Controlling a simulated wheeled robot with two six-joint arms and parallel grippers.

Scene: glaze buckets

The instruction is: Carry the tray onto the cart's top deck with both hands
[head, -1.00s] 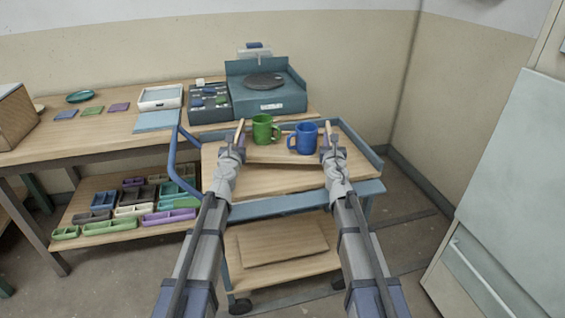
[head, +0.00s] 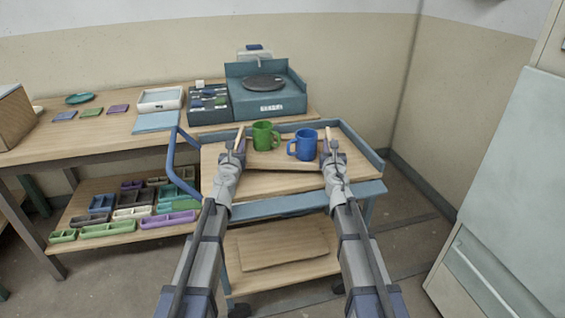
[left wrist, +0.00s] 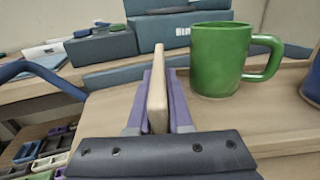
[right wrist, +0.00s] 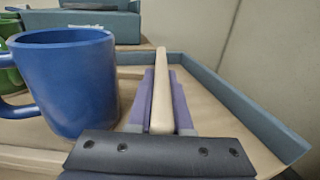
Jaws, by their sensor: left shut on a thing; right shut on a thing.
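A wooden tray (head: 282,160) carries a green mug (head: 263,136) and a blue mug (head: 303,144), both upright. The tray is over the top deck (head: 275,184) of the blue-framed cart; I cannot tell whether it touches the deck. My left gripper (head: 239,148) is shut on the tray's left end wall (left wrist: 157,92), beside the green mug (left wrist: 219,62). My right gripper (head: 329,150) is shut on its right end wall (right wrist: 162,92), beside the blue mug (right wrist: 68,82). The grippers hide parts of the tray's ends.
The cart has a raised blue rim (head: 362,148), a blue handle (head: 173,165) at left and a lower shelf (head: 285,265). Behind stands a workbench with a teal wheel unit (head: 268,95) and a white box (head: 160,98). A white cabinet (head: 510,190) stands at right.

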